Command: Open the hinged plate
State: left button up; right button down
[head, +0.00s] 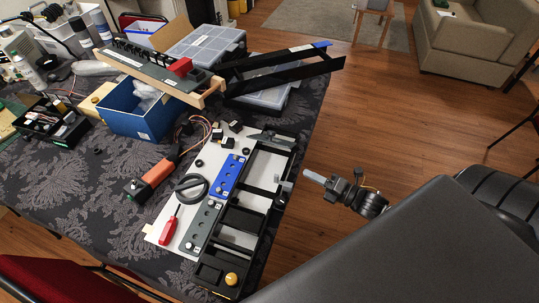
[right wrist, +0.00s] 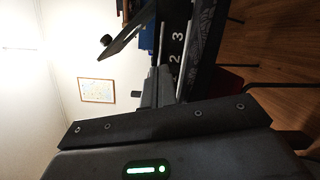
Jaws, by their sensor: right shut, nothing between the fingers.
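A cockpit panel lies on the patterned table, with a white base (head: 160,231), a blue plate (head: 227,175), a grey plate (head: 201,227) and a black frame (head: 236,219) along its right side. I cannot tell for sure which part is the hinged plate. A small grey upright piece (head: 284,192) stands at the frame's right edge. My right gripper (head: 308,175) is shut and empty, its pale fingertips pointing left, a little right of this piece and apart from it. My left gripper is not in view.
A black round knob (head: 191,187), a red-handled tool (head: 168,231) and a yellow knob (head: 231,279) are on the panel. An orange tool (head: 158,173) lies to the left. A blue bin (head: 148,112) and black rails (head: 285,72) stand behind. Open floor (head: 400,130) lies right.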

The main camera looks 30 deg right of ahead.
notch_tip(320, 180, up, 6)
jog(key=a+n+t+y, duration=0.1)
jog(key=a+n+y, duration=0.15)
jog(key=n, duration=0.25)
jog(key=w+a+r+n+p, duration=0.1)
jog(key=w+a+p, duration=0.2)
jog(key=w+a, duration=0.2)
jog(key=w, duration=0.2)
jog(key=shift+w+a+r, duration=0.35)
jog(key=shift+w+r, duration=0.05)
